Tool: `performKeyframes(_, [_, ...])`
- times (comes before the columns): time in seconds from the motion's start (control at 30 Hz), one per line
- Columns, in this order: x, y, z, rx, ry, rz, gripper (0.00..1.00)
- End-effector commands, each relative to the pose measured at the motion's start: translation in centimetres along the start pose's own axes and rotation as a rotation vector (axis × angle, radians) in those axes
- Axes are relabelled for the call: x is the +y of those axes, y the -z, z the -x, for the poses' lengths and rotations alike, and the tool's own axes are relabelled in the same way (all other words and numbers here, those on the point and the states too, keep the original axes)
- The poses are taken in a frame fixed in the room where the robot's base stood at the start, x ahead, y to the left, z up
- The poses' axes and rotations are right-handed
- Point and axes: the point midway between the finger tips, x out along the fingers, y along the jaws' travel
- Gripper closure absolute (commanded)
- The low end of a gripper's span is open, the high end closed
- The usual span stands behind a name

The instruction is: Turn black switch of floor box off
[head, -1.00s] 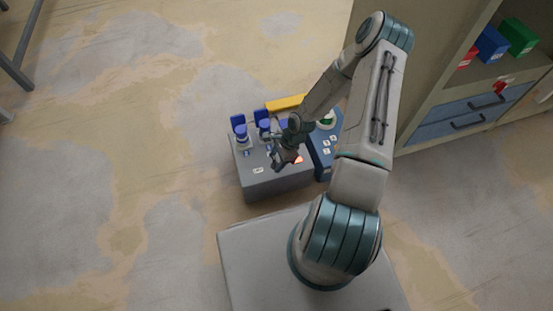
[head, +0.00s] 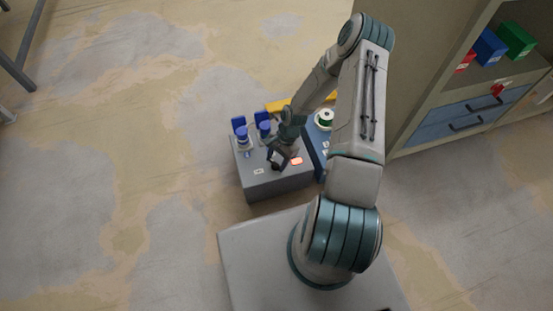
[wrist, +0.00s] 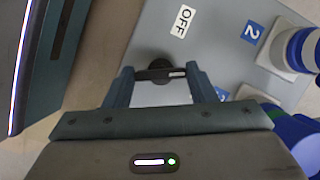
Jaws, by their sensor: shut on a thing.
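The grey floor box (head: 278,187) stands on the floor in front of my base in the head view. Its top also shows in the wrist view (wrist: 215,62). The black switch (wrist: 158,73) is a round knob with a raised bar and a white mark at the bar's right end. My gripper (wrist: 160,76) is shut on this bar, one finger at each end. In the head view my gripper (head: 277,162) is low over the box top and hides much of the switch. A white OFF label (wrist: 182,21) lies beside the switch.
Blue-capped plugs (head: 243,134) stand at the box's left; a blue label "2" (wrist: 252,32) lies near them. A red-lit patch (head: 296,161) is right of my gripper. A blue box (head: 314,143) with a white-and-green part (head: 324,119) adjoins. A cabinet (head: 440,125) stands right.

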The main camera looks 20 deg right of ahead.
Motion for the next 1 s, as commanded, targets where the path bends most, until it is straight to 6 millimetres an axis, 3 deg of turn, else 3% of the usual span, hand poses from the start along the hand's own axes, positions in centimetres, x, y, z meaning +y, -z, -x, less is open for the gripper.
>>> performKeyframes(1.0, [-0.6, -0.22, -0.06, 0.003, -0.351, 0.848, 0.72])
